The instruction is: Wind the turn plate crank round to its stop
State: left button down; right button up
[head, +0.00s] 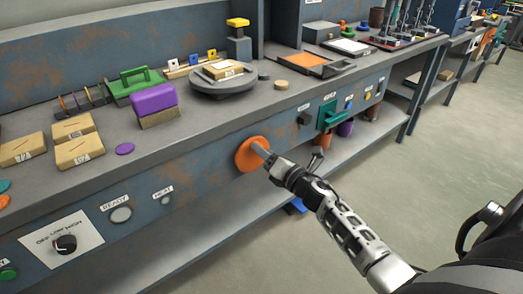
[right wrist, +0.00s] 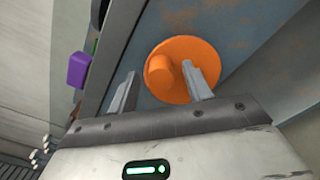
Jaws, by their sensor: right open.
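The turn plate crank is an orange disc (head: 246,155) on the bench's front panel. In the right wrist view the orange disc (right wrist: 205,62) shows a stubby orange knob (right wrist: 165,76) standing out off its centre. My right gripper (head: 263,152) is at the disc, coming from the front right. In the right wrist view its open fingers (right wrist: 160,84) appear on either side of the knob; I cannot tell whether they touch it. The grey round turn plate (head: 222,86) is on the bench above, with a tan labelled block on it. My left gripper is not in view.
On the panel, a dial (head: 65,244) is at the left and a teal handle (head: 330,115) is right of the crank. A purple block (head: 153,99) and tan boxes (head: 79,151) stand on the bench. The floor (head: 445,150) in front is clear.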

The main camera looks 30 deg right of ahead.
jog(key=shift+w+a, duration=0.1)
jog(key=shift+w, duration=0.95)
jog(key=c, duration=1)
